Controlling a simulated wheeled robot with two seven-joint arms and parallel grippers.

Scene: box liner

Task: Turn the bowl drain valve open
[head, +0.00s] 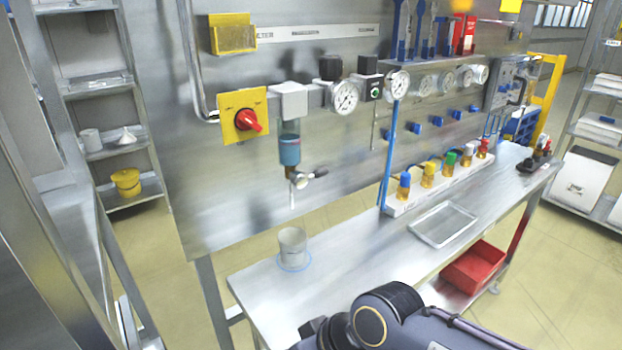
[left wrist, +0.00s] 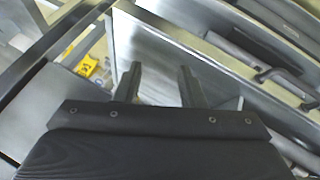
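The bowl drain valve (head: 298,181) hangs under a clear filter bowl (head: 289,148) with blue liquid on the steel panel in the head view. Its small grey handle (head: 318,173) points sideways to the right, and a thin spout runs down from it. A clear beaker (head: 292,247) stands on the bench below the spout. My left gripper (left wrist: 158,82) shows only in the left wrist view, its two dark fingers apart with nothing between them. The valve cannot be made out in that view. My right arm enters the head view at the bottom; its gripper is not seen.
A red rotary handle (head: 248,121) on a yellow plate sits left of the bowl. Pressure gauges (head: 344,97) line the panel to its right. Space in front of the valve is clear.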

